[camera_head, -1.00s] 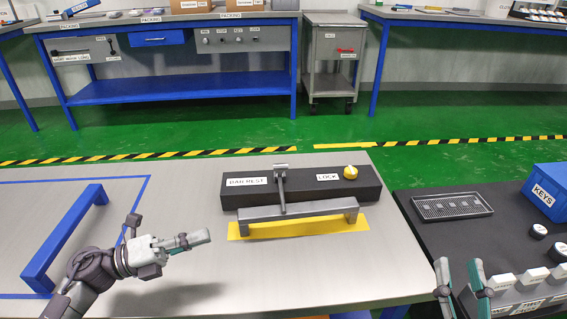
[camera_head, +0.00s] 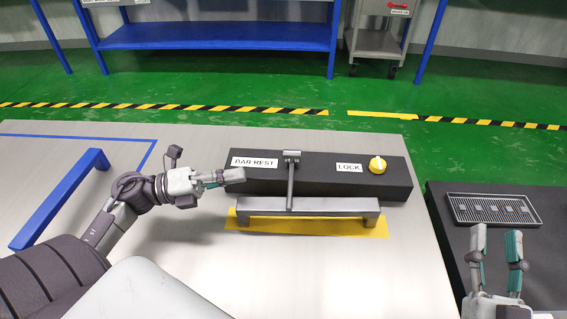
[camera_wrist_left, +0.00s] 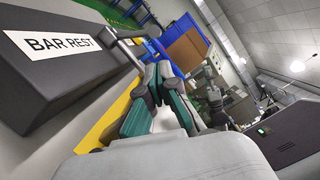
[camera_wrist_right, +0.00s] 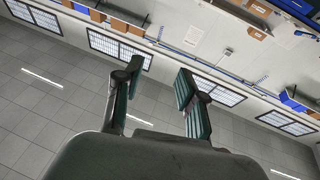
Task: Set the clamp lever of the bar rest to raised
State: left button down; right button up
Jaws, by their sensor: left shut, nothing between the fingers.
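The bar rest (camera_head: 260,186) is a long black block with a BAR REST label and a LOCK label. Its clamp lever (camera_head: 291,180) is a grey rod with a crosspiece on top; it comes down from the top edge over the front to the grey bar (camera_head: 325,204). A yellow knob (camera_head: 377,165) sits at the LOCK label. My left gripper (camera_head: 238,175) is shut and empty, pointing right, at the block's left front, short of the lever. In the left wrist view the block (camera_wrist_left: 50,70) is at the left of my fingers (camera_wrist_left: 160,90). My right gripper (camera_head: 499,235) is open and empty.
A blue handle-like bar (camera_head: 62,200) stands at the left on the grey table. A yellow plate (camera_head: 300,226) lies under the grey bar. A slotted tray (camera_head: 495,209) lies on the black surface at right, beyond my right gripper. The table front is clear.

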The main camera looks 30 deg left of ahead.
aim_at(291, 182)
pick_arm(q)
jog(key=b+x, duration=0.1)
jog(key=x, duration=0.9)
pick_arm(e)
jog(key=s+r+t, duration=0.1)
jog(key=r, duration=0.1)
jog(key=s+r+t, duration=0.1)
jog(key=r+t, duration=0.1)
jog(key=shift+s+r+y, duration=0.15)
jog(key=shift+s+y, duration=0.05)
jog(key=shift+y, duration=0.2)
jog(key=shift+w, duration=0.1)
